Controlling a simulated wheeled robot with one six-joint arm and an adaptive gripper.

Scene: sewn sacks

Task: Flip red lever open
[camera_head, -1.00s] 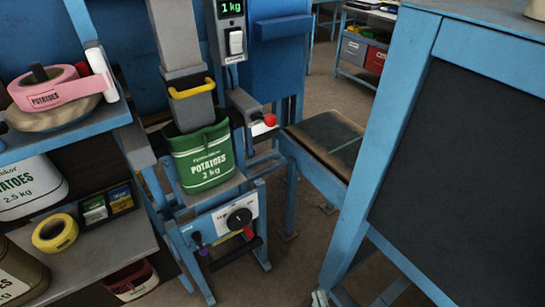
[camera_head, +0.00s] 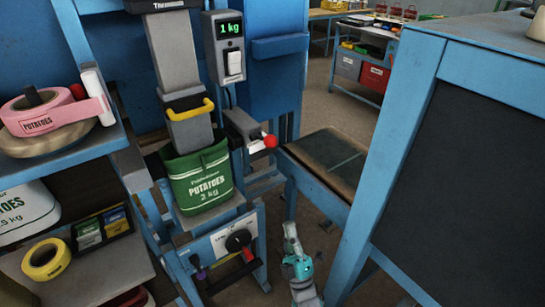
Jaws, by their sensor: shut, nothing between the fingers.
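A red ball knob (camera_head: 270,141) sits on the end of a short lever at the right side of a grey box (camera_head: 241,124) beside the filling chute. A second red handle (camera_head: 248,254) points down and right from the black dial (camera_head: 238,240) on the white panel below. A green potato sack (camera_head: 201,180) marked 2 kg stands under the chute with the yellow handle (camera_head: 190,109). My gripper (camera_head: 289,228) points up from the bottom middle, right of the dial panel and below the red knob. It looks shut and empty, apart from both red parts.
A blue frame with a dark panel (camera_head: 468,150) stands close on the right. A blue table (camera_head: 318,185) juts out behind my gripper. Shelves with tape rolls (camera_head: 45,258) fill the left. A display (camera_head: 230,29) reads 1 kg. Some floor is free around my gripper.

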